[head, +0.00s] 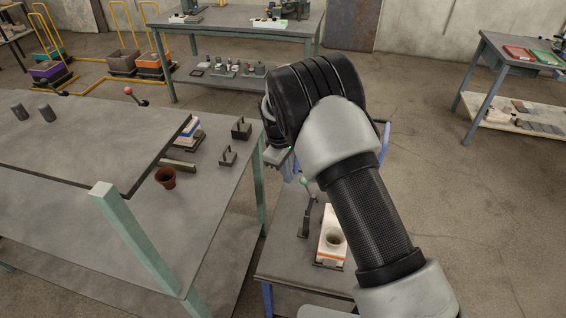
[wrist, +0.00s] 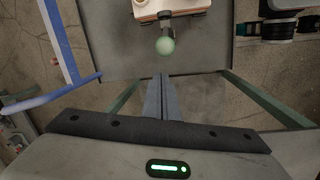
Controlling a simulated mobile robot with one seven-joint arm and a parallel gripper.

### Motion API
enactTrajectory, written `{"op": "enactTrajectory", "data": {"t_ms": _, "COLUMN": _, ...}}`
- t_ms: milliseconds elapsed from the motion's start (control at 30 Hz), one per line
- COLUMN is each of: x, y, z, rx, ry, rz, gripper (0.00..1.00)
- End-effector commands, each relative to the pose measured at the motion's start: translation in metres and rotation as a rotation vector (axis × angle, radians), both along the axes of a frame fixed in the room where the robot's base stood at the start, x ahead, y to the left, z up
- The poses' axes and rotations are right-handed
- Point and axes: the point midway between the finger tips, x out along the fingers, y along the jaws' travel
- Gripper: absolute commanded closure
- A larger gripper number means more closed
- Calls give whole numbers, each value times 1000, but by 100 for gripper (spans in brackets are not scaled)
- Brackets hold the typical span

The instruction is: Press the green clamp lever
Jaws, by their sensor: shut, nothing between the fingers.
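The green clamp lever has a pale green ball knob (wrist: 165,46) on a dark stem. In the head view the lever (head: 307,200) stands upright on the small cart, beside a white and orange mould block (head: 331,243) with a round hole on top. My gripper (wrist: 161,77) is shut and empty. In the wrist view its fingertips point at the knob, with a small gap in the picture between them; the true distance is hard to tell. In the head view my arm reaches over the cart and the fingertips are not clearly seen.
The cart (head: 279,262) has a blue frame and handle. Other work tables (head: 240,35) stand farther back. Open floor lies to the right.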

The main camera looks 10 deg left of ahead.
Motion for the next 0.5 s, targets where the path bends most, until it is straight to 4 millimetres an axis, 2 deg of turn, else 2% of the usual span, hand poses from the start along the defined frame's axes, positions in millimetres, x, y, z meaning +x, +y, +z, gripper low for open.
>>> {"op": "enactTrajectory", "data": {"t_ms": 33, "x": -1, "y": -7, "z": 10, "rx": 3, "ry": -5, "rz": -3, "gripper": 100}}
{"op": "enactTrajectory", "data": {"t_ms": 200, "x": -6, "y": -20, "z": 14, "rx": 3, "ry": -4, "rz": -2, "gripper": 100}}
{"op": "enactTrajectory", "data": {"t_ms": 500, "x": -7, "y": -24, "z": 15, "rx": 3, "ry": -4, "rz": -1, "gripper": 100}}
